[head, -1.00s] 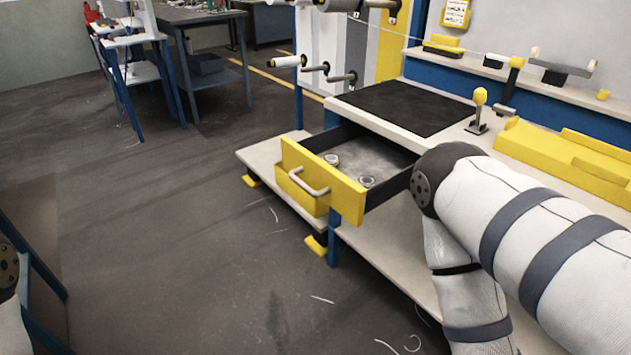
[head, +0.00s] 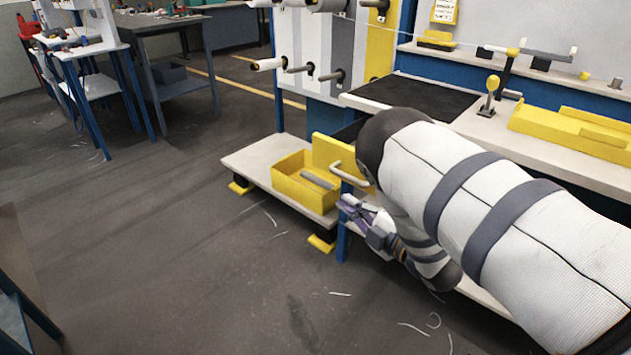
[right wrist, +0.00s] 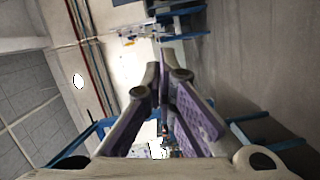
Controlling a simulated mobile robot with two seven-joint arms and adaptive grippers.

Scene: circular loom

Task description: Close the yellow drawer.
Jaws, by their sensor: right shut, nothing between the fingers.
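The yellow drawer front (head: 332,151) with its pale bar handle (head: 349,176) stands out a little from under the bench top, with a dark gap behind it. My right arm covers its right part and most of the drawer body, so its exact opening is hard to tell. My right gripper (head: 348,204), with purple finger pads, is just below the handle, in front of the bench leg. In the right wrist view its fingers (right wrist: 162,76) are together with nothing between them. I cannot tell whether it touches the drawer. My left gripper is out of view.
A yellow bin (head: 292,189) holding a grey cylinder sits on the pale lower shelf (head: 251,161), left of the drawer. Above are a dark mat (head: 425,99), a yellow-knobbed lever (head: 491,92) and spool pegs (head: 300,70).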

